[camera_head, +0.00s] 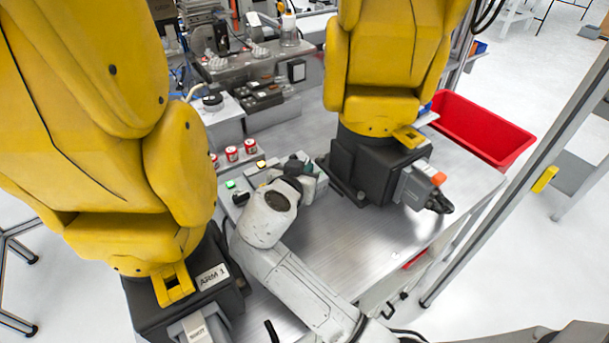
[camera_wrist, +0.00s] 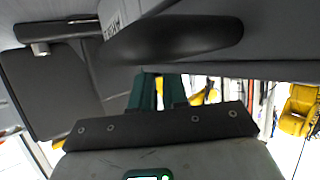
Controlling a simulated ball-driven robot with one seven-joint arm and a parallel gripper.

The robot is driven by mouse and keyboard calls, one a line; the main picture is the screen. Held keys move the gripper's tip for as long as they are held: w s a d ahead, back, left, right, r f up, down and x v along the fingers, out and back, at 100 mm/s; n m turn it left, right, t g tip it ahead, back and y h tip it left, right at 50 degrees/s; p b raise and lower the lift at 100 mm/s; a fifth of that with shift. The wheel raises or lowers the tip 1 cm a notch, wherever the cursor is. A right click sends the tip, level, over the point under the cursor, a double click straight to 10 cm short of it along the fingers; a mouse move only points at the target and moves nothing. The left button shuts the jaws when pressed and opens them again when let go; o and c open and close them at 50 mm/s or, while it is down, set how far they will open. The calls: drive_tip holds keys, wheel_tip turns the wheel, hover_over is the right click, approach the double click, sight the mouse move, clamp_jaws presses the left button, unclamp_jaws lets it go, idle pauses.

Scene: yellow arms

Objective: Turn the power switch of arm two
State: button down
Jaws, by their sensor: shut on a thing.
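Arm two is the yellow arm (camera_head: 383,75) at the right, on a dark base (camera_head: 365,165). My gripper (camera_head: 302,163) is beside the left side of that base, low over the metal table, its fingertips hardly visible there. In the wrist view my gripper's green-lined fingers (camera_wrist: 158,90) are close together behind a dark plate. A black rounded handle (camera_wrist: 185,38), which looks like the power switch, lies right across their tips. Grey panel lettering starting "ARM" (camera_wrist: 112,28) shows beside it. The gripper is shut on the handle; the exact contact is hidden. The head view hides the switch.
A yellow arm labelled ARM 1 (camera_head: 180,130) stands close at the left. A button box with green (camera_head: 230,184) and yellow (camera_head: 261,164) buttons and several red-and-white cans (camera_head: 232,154) are near my wrist. A red bin (camera_head: 480,128) is at the right. The table front is clear.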

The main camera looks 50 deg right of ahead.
drive_tip(key=shift+f+g, duration=0.1)
drive_tip(key=shift+g, duration=0.2)
drive_tip(key=c, duration=1.1)
unclamp_jaws()
drive_tip(key=shift+c, duration=0.2)
drive_tip(key=shift+w, duration=0.1)
drive_tip(key=shift+r, duration=0.55)
wheel_tip(320, 180, up, 2)
drive_tip(key=shift+a+r, duration=0.1)
drive_tip(key=shift+r, duration=0.15)
drive_tip(key=s+a+r, duration=0.3)
drive_tip(key=s+r, duration=0.6)
drive_tip(key=s, duration=0.4)
drive_tip(key=shift+s+a+r+b, duration=0.2)
drive_tip(key=shift+s+r+b, duration=0.05)
drive_tip(key=shift+s+b, duration=0.15)
